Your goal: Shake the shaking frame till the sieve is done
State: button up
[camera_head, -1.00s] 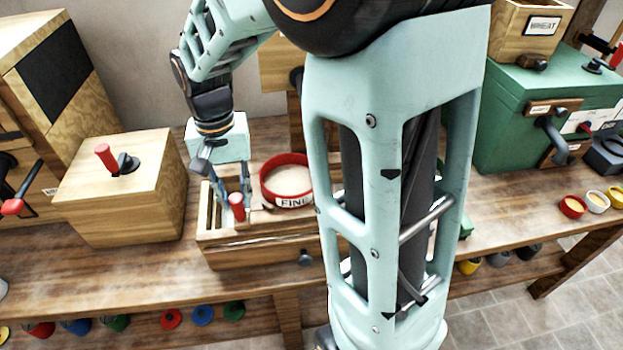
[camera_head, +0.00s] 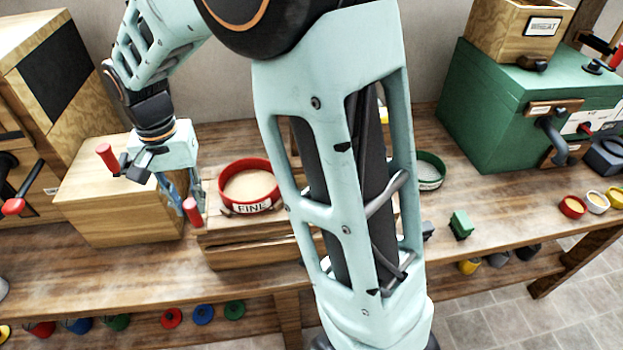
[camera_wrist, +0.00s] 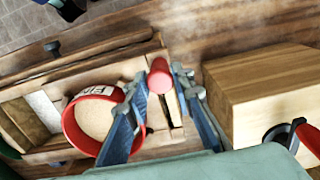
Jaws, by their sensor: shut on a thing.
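The red sieve (camera_head: 250,206), marked FINE and holding pale tan meal, sits on the wooden shaking frame (camera_head: 212,198). It also shows in the wrist view (camera_wrist: 72,128), with meal still inside. The frame's upright red handle (camera_head: 193,212) is at its left end. My gripper (camera_head: 181,208) is shut on this handle; in the wrist view the red handle (camera_wrist: 159,77) stands between the fingertips. My arm's large link hides the right part of the frame and its base.
A wooden box with a red-handled crank (camera_head: 110,205) is close left of my gripper. A green-rimmed sieve (camera_head: 430,185) and a green block (camera_head: 461,224) are on the bench to the right. A large green box (camera_head: 500,120) stands beyond them.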

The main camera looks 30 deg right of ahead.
jog(key=shift+w+a, duration=0.1)
jog(key=shift+a, duration=0.1)
jog(key=shift+d, duration=0.1)
jog(key=s+d, duration=0.1)
jog(key=d, duration=0.2)
jog(key=s+d, duration=0.1)
jog(key=d, duration=0.2)
jog(key=s+d, duration=0.1)
jog(key=d, duration=0.2)
jog(key=shift+d, duration=0.15)
jog(key=w+a, duration=0.1)
jog(key=a, duration=0.2)
jog(key=w+a, duration=0.1)
jog(key=a, duration=0.2)
jog(key=w+a, duration=0.1)
jog(key=a, duration=0.2)
jog(key=shift+a, duration=0.2)
jog(key=shift+p, duration=0.3)
